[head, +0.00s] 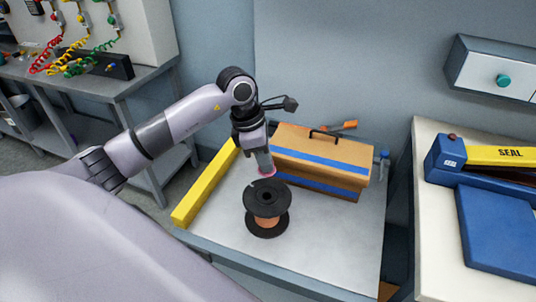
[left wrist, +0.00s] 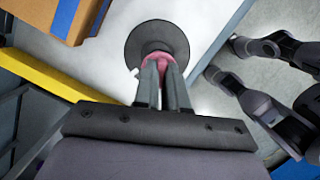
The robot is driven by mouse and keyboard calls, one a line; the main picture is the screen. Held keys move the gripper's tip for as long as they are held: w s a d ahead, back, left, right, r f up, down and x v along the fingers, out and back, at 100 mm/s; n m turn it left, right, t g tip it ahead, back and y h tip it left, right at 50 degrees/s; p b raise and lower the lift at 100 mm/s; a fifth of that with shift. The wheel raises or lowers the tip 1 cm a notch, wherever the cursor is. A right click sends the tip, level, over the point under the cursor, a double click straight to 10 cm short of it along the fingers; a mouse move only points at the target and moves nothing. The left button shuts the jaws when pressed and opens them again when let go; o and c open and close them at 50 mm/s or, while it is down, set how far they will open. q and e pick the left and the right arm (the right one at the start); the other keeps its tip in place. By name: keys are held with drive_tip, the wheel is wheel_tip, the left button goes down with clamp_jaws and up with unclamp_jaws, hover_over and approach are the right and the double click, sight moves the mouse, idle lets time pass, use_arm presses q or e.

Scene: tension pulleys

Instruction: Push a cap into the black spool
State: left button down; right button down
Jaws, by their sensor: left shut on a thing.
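The black spool (head: 266,197) stands upright on the grey table, with a copper-brown winding between its two black flanges. Its round top flange also shows in the left wrist view (left wrist: 150,32). My left gripper (head: 266,172) points down just behind the spool's top and is shut on a pink cap (head: 269,175). In the left wrist view the fingertips (left wrist: 163,62) are close together on the pink cap (left wrist: 156,55), which overlaps the flange's near edge. I cannot tell whether the cap touches the spool. The spool's centre hole is partly hidden. My right gripper is not clearly seen.
A wooden toolbox (head: 322,150) with blue stripes stands behind the spool. A yellow bar (head: 204,186) lies along the table's left edge. The grey table (head: 335,225) is clear right of the spool. A white counter (head: 436,235) with a blue sealer stands at right.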

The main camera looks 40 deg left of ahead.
use_arm(q)
wheel_tip(320, 180, down, 7)
drive_tip(key=b, duration=0.4)
idle(0.4)
drive_tip(key=shift+f+b, duration=0.15)
drive_tip(key=shift+b, duration=0.5)
idle(1.0)
drive_tip(key=shift+f, duration=0.1)
drive_tip(key=shift+f+b, duration=0.85)
drive_tip(key=shift+f, duration=0.1)
drive_tip(key=shift+s+f, duration=0.1)
drive_tip(key=shift+f, duration=0.05)
idle(0.4)
drive_tip(key=c, duration=1.1)
unclamp_jaws()
